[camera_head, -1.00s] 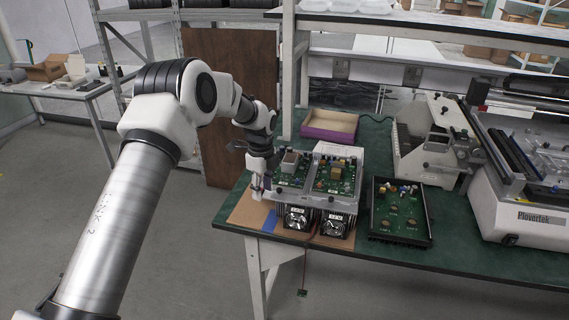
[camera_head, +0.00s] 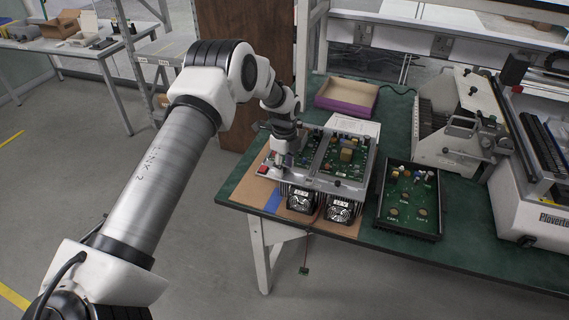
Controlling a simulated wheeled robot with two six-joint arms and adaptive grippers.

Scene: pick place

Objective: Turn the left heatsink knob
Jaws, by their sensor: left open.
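The heatsink unit (camera_head: 325,182) sits at the left front of the green bench, with green circuit boards on top and two fans (camera_head: 301,200) on its front face. The left knob cannot be made out; it is too small or hidden by my gripper. My left gripper (camera_head: 281,158) points down at the unit's left end, beside the left circuit board. It is open, with nothing visibly held; whether it touches the unit I cannot tell. My right gripper is not in view.
A black tray with a circuit board (camera_head: 409,200) lies right of the unit. A purple-sided box (camera_head: 346,96) stands behind it. Larger machines (camera_head: 460,125) fill the bench's right side. Brown mat and blue tape (camera_head: 272,201) lie at the bench's front left edge.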

